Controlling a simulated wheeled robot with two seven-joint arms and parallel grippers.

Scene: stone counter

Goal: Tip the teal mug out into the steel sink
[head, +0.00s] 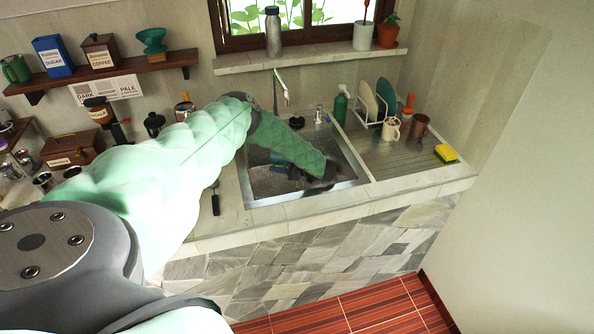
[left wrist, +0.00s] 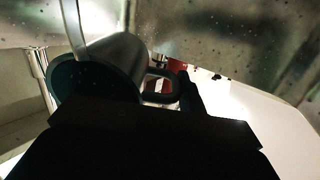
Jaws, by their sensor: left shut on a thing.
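The steel sink (head: 262,185) is set into the counter in the head view. In the left wrist view the teal mug (left wrist: 68,82) is a dark, rounded teal shape just beyond the black fingers (left wrist: 170,105). The gripper is shut on it. In the head view the mug is mostly hidden by the gripper and forearm. I cannot tell its exact tilt or what is in it. My right gripper is not in view.
Right of the sink, the drainboard holds a plate rack (head: 370,105), a cream mug (head: 391,129), a brown mug (head: 419,126) and a yellow sponge (head: 446,153). A green bottle (head: 341,105) and the faucet (head: 281,88) stand behind the sink. The front counter strip is mostly clear.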

